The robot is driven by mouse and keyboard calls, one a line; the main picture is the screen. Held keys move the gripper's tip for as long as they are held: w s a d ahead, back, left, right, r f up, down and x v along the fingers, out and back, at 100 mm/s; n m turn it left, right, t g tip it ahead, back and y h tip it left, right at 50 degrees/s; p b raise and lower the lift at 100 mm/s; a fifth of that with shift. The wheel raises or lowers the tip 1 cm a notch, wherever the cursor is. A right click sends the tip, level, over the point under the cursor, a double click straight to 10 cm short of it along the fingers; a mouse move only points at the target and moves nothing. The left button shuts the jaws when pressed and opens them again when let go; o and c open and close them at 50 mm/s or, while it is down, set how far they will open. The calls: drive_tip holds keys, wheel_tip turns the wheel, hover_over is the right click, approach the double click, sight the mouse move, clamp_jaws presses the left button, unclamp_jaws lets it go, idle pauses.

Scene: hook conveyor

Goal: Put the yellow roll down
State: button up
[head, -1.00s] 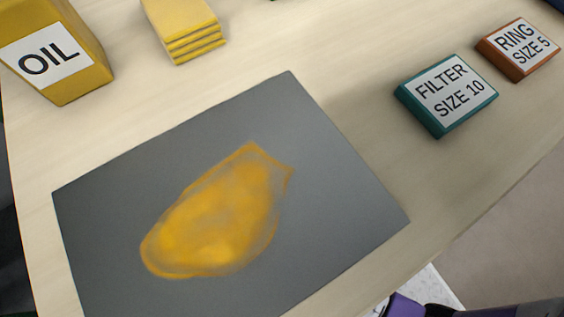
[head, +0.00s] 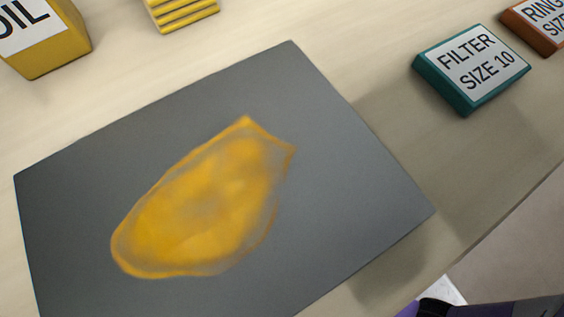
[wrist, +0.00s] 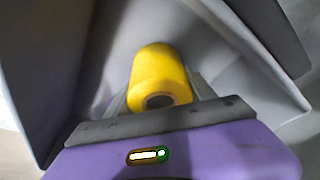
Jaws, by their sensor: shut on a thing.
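The yellow roll (wrist: 160,78) shows in the wrist view, with a dark round hole in the end that faces the camera. My gripper (wrist: 160,95) is shut on the roll; its grey jaws flank it, and the fingertips are partly hidden. The roll and the gripper do not show in the head view, where only a purple and black part of my arm shows at the bottom right edge. What lies under the roll cannot be told from the wrist view.
A dark grey mat (head: 330,130) with a yellow-orange smear (head: 200,205) lies on the pale wooden table (head: 340,30). A yellow OIL container (head: 55,55), folded yellow cloths (head: 183,12), a teal FILTER SIZE 10 box (head: 470,65) and an orange RING box (head: 540,25) stand behind it.

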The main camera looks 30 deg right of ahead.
drive_tip(key=o, duration=1.6)
drive_tip(key=p+v, duration=0.5)
drive_tip(key=v, duration=0.7)
drive_tip(key=shift+d, duration=0.1)
drive_tip(key=shift+r, duration=0.1)
